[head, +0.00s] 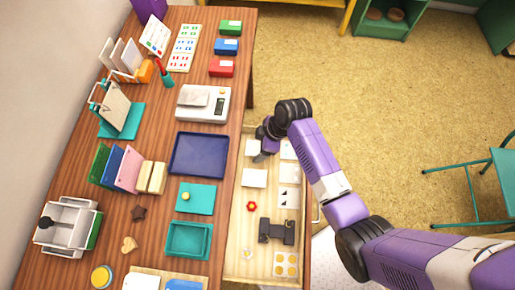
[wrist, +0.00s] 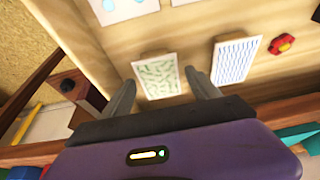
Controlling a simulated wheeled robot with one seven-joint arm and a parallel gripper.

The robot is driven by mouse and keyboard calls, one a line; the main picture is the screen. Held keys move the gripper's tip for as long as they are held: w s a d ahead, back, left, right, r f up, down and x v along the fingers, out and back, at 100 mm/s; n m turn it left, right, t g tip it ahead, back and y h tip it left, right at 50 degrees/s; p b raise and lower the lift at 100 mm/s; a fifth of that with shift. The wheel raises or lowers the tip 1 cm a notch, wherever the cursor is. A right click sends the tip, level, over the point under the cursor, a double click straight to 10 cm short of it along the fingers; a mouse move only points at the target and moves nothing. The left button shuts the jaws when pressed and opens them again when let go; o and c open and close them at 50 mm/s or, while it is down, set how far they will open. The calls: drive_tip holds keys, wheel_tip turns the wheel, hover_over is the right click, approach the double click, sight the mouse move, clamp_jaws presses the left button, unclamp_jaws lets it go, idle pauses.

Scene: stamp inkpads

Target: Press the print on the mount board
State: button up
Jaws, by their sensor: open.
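In the wrist view, my gripper (wrist: 160,78) is open, with its two fingers apart. A white print with a green leafy pattern (wrist: 158,76) shows between the fingertips, lying flat in an open drawer. I cannot tell whether the fingers touch it. A print with blue wavy lines (wrist: 237,59) lies to its right. In the head view, my gripper (head: 262,153) is over the far part of the drawer (head: 235,255), by pale cards. I cannot tell which thing is the mount board; a pale board (head: 115,106) leans in a teal stand (head: 121,122) on the table.
A red flower-shaped piece (head: 252,206), a dark bracket-like object (head: 277,231) and several cards lie in the drawer. The table (head: 150,205) holds a navy tray (head: 199,155), a white scale (head: 204,103), teal pads and a white press (head: 67,226). A teal chair (head: 485,180) stands at right.

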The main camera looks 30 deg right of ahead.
drive_tip(key=c, duration=0.8)
wheel_tip(320, 180, up, 7)
drive_tip(key=p, duration=0.7)
drive_tip(key=shift+r, duration=0.2)
drive_tip(key=shift+c, duration=0.3)
drive_tip(key=shift+f, duration=0.15)
